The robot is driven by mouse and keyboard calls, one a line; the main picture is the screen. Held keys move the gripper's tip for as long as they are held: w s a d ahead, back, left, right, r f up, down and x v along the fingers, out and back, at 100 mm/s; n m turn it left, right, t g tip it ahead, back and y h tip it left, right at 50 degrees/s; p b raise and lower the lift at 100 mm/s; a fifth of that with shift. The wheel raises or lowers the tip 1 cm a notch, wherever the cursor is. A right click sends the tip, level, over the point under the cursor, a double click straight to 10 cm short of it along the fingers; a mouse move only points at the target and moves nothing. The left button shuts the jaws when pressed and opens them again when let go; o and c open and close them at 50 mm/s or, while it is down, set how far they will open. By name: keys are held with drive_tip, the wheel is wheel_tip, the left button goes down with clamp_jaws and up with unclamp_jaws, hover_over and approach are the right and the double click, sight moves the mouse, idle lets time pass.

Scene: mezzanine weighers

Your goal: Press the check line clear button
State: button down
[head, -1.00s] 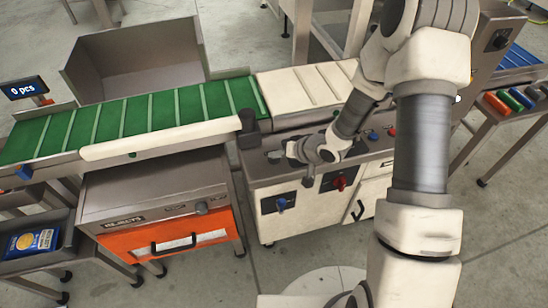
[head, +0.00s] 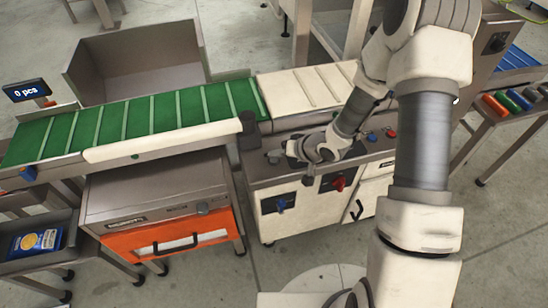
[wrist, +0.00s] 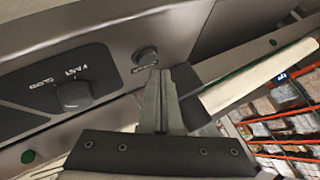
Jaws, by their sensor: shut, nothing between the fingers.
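My gripper (wrist: 160,75) is shut and empty. In the wrist view its fingertips are just right of and below a round grey button (wrist: 145,55) on the metal panel, with a small label under it too blurred to read. Whether they touch it I cannot tell. I cannot read which is the line clear button.
A rotary knob (wrist: 75,93) on a black plate is left of the fingers. The green conveyor (head: 150,115) and a dark post (head: 248,125) are left of the cabinet. The orange rejects drawer (head: 140,240) is below.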

sight(277, 162)
drive_tip(key=shift+r, duration=0.1)
wheel_tip(277, 162, up, 5)
drive_tip(key=p, duration=0.5)
idle(0.7)
